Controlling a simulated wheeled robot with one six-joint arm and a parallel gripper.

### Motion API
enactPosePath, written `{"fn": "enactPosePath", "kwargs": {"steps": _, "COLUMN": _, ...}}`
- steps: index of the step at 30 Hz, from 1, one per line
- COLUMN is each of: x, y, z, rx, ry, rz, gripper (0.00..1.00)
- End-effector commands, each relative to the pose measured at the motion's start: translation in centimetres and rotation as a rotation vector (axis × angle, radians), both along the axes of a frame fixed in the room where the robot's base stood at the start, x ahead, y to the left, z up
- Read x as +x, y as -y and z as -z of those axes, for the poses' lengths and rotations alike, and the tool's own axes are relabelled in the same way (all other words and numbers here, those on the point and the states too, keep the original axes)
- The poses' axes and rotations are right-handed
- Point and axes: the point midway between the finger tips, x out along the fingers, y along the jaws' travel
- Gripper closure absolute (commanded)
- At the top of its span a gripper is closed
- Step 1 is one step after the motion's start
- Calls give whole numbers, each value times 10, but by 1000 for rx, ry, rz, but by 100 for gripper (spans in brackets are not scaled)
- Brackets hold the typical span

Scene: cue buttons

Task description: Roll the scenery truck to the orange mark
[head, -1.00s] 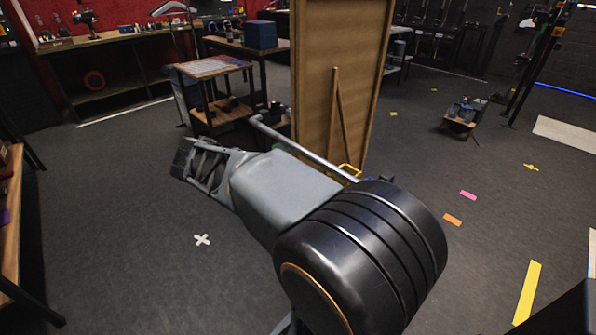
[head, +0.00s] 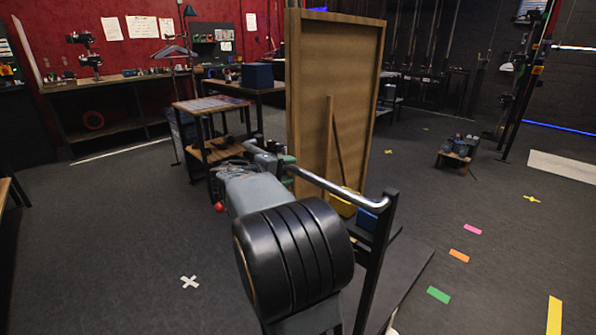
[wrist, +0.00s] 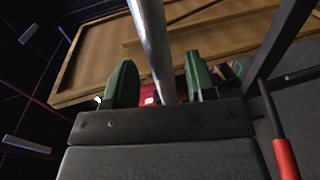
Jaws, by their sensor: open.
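The scenery truck carries a tall wooden panel (head: 308,110) with a diagonal brace, a dark deck (head: 412,262) and a steel push bar (head: 335,189) on black posts. My gripper (head: 272,160) is at the far left part of the push bar in the head view, partly hidden by my arm. In the wrist view, the green fingers of my gripper (wrist: 161,84) are open, one on each side of the push bar (wrist: 150,35). I cannot tell whether they touch it. The orange mark (head: 459,255) lies on the floor right of the truck.
Pink (head: 473,229) and green (head: 438,295) marks lie either side of the orange one. A white cross (head: 189,282) is on the left floor. A wooden side table (head: 208,105) stands left of the panel. A low cart (head: 456,155) stands at back right.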

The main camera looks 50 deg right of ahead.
Motion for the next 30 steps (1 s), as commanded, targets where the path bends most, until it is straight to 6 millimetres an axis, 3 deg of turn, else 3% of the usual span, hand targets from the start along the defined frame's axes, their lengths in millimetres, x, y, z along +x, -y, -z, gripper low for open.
{"fn": "enactPosePath", "kwargs": {"steps": 3, "x": -2, "y": 19, "z": 4, "rx": 0, "ry": -1, "rz": 3, "gripper": 49}}
{"fn": "enactPosePath", "kwargs": {"steps": 9, "x": -3, "y": 37, "z": 8, "rx": 0, "ry": 0, "rz": 1, "gripper": 49}}
{"fn": "enactPosePath", "kwargs": {"steps": 22, "x": -3, "y": 43, "z": 9, "rx": 0, "ry": 0, "rz": -1, "gripper": 49}}
{"fn": "enactPosePath", "kwargs": {"steps": 30, "x": -3, "y": 43, "z": 9, "rx": 0, "ry": 0, "rz": 0, "gripper": 73}}
